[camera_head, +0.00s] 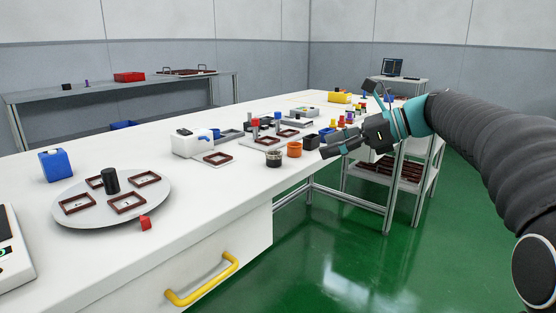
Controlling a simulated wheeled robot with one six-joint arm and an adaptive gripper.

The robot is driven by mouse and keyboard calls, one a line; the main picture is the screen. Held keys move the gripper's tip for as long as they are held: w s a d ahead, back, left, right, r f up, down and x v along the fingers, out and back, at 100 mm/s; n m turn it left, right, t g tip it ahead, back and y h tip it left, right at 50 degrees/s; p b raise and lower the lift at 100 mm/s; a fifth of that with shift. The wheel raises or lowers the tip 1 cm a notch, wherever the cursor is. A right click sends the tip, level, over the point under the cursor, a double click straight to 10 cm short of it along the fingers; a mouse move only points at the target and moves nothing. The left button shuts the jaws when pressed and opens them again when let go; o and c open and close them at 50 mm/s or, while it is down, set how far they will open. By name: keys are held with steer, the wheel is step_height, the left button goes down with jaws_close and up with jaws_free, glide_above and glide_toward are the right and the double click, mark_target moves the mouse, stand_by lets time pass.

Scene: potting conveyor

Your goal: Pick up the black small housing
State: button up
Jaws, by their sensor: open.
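A small black box-shaped piece (312,142), which looks like the black small housing, stands on the white bench near its front edge. My gripper (330,146) reaches in from the right, just to the right of this piece. Its fingers point left, and they are open with nothing seen between them. I cannot tell from this view whether a finger touches the piece.
An orange ring-shaped cup (294,150) and a dark round tin (273,159) stand left of the black piece. A white box (193,143) is further left. A grey turntable (75,217) holds brown frames and a black cylinder (111,180).

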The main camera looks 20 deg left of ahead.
mark_target(274, 159)
steer(key=x, duration=0.8)
steer(key=shift+w+a+r+b, duration=0.25)
steer(key=shift+a+b, duration=0.1)
steer(key=shift+a, duration=0.1)
steer(key=shift+r+x, duration=0.15)
steer(key=shift+x, duration=1.2)
steer(key=shift+r+x, duration=0.2)
steer(key=shift+x, duration=1.2)
steer(key=shift+a, duration=0.1)
steer(key=c, duration=0.9)
